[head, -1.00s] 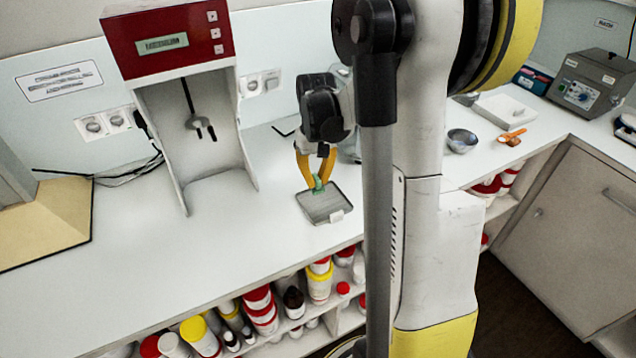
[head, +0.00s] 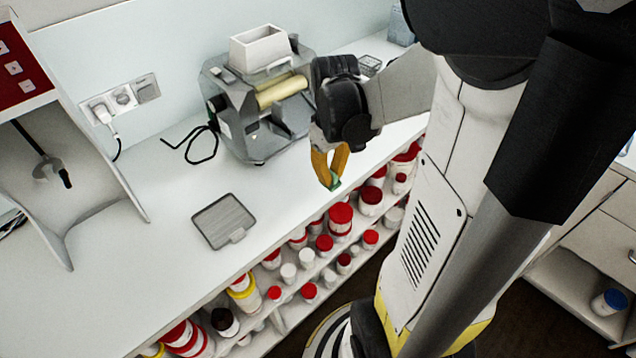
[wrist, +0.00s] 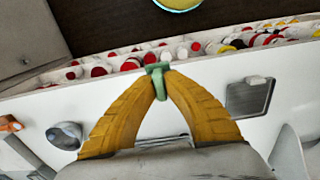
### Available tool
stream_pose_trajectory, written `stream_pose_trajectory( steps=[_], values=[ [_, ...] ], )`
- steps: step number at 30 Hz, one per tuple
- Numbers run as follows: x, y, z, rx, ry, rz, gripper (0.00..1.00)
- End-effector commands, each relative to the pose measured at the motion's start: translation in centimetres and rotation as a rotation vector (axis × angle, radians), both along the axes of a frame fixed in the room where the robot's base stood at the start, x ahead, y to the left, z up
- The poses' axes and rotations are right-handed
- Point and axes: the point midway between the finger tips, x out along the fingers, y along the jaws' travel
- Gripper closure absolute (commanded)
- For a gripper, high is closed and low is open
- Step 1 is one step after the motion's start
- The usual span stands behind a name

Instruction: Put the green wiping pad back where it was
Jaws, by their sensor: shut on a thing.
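The green wiping pad (head: 335,184) is small and pinched between the yellow fingertips of my gripper (head: 331,178). In the wrist view the pad (wrist: 158,82) sits at the meeting point of the two fingers of my gripper (wrist: 159,76). In the head view the gripper points down at the front edge of the white counter, to the right of a flat grey tray (head: 224,219). The tray shows no pad on it and also appears in the wrist view (wrist: 250,97). The pad's exact height above the counter is hard to tell.
A grey machine with a white hopper and a cream roller (head: 262,100) stands on the counter behind and left of my gripper. A red-topped machine (head: 24,70) is at the far left. Shelves below the front edge hold several red-lidded jars (head: 340,215). The counter around the tray is clear.

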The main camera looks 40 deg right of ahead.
Motion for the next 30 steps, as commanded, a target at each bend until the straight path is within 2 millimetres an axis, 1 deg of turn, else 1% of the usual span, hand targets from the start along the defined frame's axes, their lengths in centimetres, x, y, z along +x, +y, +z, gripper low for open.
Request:
stream_pose_trajectory(
  steps=[2, 4, 12, 15, 18, 22, 25, 27, 30],
  values=[
    [0.4, 0.4, -0.5, 0.0, 0.0, 0.011, 1.0],
    [1.5, 1.0, -1.4, 0.0, 0.0, 0.015, 1.0],
    [7.5, 3.9, -5.4, 0.0, 0.0, 0.014, 1.0],
    [9.0, 4.7, -6.4, 0.0, 0.0, 0.012, 1.0],
    [9.9, 5.1, -6.9, 0.0, 0.0, 0.01, 1.0],
    [10.2, 5.3, -7.4, 0.0, 0.0, 0.009, 1.0],
    [10.2, 5.3, -8.8, 0.0, 0.0, 0.009, 1.0],
    [10.2, 5.2, -10.1, 0.0, 0.0, 0.009, 1.0],
    [10.2, 5.3, -11.1, 0.0, 0.0, 0.008, 1.0]
  ],
)
